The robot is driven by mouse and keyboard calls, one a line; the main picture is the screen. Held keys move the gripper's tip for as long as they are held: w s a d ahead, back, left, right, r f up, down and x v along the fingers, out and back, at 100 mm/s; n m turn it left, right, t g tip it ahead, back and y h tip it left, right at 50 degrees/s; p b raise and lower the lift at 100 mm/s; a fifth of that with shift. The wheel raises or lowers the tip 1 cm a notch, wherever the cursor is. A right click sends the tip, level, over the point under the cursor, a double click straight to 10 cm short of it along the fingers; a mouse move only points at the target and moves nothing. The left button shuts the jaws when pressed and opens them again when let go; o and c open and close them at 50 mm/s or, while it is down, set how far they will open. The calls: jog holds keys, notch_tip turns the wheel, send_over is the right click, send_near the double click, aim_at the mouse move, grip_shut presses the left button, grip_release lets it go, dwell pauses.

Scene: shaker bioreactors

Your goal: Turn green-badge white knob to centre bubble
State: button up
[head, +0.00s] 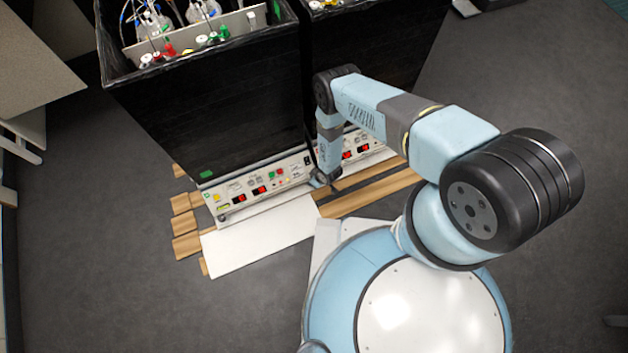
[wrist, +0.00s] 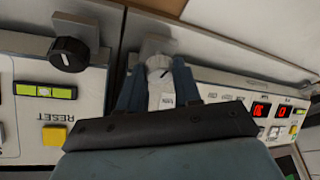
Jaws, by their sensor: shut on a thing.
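In the wrist view, a white knob (wrist: 157,65) stands out from the panel at the top centre, below a grey block. My gripper (wrist: 158,78) is shut on it, with one blue-grey finger on each side. In the head view, my gripper (head: 322,181) is at the right end of the left control panel (head: 250,192), and the knob is hidden there. A green badge (head: 208,174) is on the left black housing.
A black knob (wrist: 69,54) and a yellow reset button (wrist: 54,136) are left of my gripper. Red displays (wrist: 261,110) are on the panel to the right. A white board (head: 262,240) and wooden slats (head: 370,192) lie on the floor before the panels.

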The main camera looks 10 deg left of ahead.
jog(key=shift+c, duration=0.8)
jog(key=shift+m, duration=0.3)
jog(key=m+t, duration=0.1)
jog(key=m, duration=0.2)
jog(key=shift+s+h, duration=0.15)
jog(key=shift+h, duration=0.25)
jog(key=m, duration=0.2)
jog(key=m+t+h, duration=0.1)
jog(key=m, duration=0.2)
jog(key=shift+a+h, duration=0.2)
jog(key=shift+h, duration=0.1)
jog(key=m, duration=0.2)
jog(key=m+h, duration=0.1)
jog(key=m, duration=0.1)
jog(key=shift+a+t+h, duration=0.2)
jog(key=shift+t+h, duration=0.1)
jog(key=m, duration=0.2)
jog(key=m+h, duration=0.1)
jog(key=m, duration=0.1)
jog(key=shift+a+m+h, duration=0.1)
jog(key=shift+m+h, duration=0.2)
jog(key=shift+w, duration=0.2)
